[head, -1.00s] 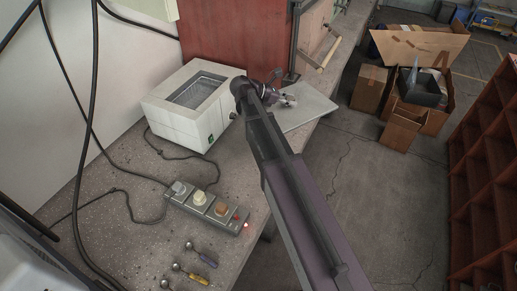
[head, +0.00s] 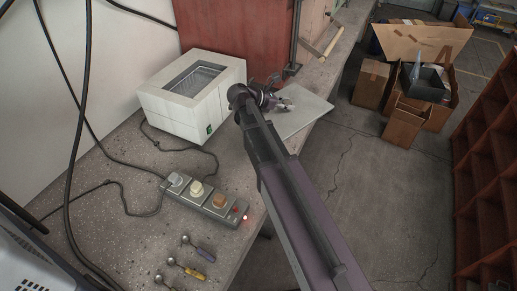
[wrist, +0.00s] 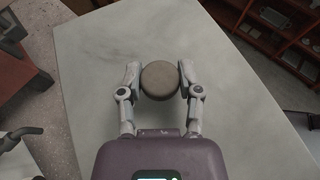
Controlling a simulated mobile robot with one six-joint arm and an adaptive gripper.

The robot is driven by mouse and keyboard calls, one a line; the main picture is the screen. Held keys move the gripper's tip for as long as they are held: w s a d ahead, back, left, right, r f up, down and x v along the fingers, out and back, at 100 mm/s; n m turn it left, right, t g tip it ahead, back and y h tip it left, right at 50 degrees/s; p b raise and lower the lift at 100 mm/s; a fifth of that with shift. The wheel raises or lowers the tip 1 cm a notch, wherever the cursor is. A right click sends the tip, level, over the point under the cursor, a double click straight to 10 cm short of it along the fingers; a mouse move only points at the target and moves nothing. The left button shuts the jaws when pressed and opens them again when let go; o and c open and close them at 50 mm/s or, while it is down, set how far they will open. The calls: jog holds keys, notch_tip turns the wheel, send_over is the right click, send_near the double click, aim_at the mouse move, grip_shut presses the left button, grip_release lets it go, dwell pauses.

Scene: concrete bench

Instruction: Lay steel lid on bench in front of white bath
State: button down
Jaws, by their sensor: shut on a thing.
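The steel lid (head: 312,112) is a flat pale grey plate with a round dark knob (wrist: 160,80). My gripper (head: 286,104) is shut on this knob, with one finger on each side in the wrist view (wrist: 160,82). The lid is to the right of the white bath (head: 218,106) and reaches the bench's edge in the head view. I cannot tell if it touches the bench (head: 100,215). The bath is a white box with an open top and a metal basin inside. My arm hides part of the lid.
A power strip (head: 208,203) with plugs and cables lies on the bench in front of the bath. Several spoons (head: 186,262) lie nearer. A red panel (head: 235,35) stands behind. Cardboard boxes (head: 405,130) and red shelves (head: 490,150) stand beyond the bench.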

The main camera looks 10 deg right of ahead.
jog(key=shift+s+a+f+n+t+y+b, duration=0.25)
jog(key=shift+s+a+f+n+t+b, duration=0.55)
jog(key=shift+f+b, duration=1.6)
jog(key=shift+s+a+f+n+t+y+b, duration=0.3)
jog(key=shift+s+a+f+n+t+b, duration=0.55)
jog(key=shift+f+b, duration=1.55)
jog(key=shift+s+a+f+n+t+y+b, duration=0.25)
jog(key=shift+s+a+f+n+t+b, duration=0.55)
jog(key=shift+f+b, duration=1.6)
jog(key=shift+a+f+p, duration=0.15)
jog(key=shift+f+p, duration=0.1)
jog(key=shift+p, duration=0.05)
jog(key=w, duration=0.5)
jog(key=w+f+b, duration=0.1)
jog(key=w, duration=0.4)
jog(key=w+a, duration=0.1)
jog(key=w, duration=0.5)
jog(key=shift+f, duration=0.25)
jog(key=shift+f+b, duration=0.15)
jog(key=shift+b, duration=0.2)
jog(key=shift+f+b, duration=1.65)
jog(key=shift+f, duration=0.1)
jog(key=shift+c, duration=1.4)
grip_release()
jog(key=shift+r, duration=0.2)
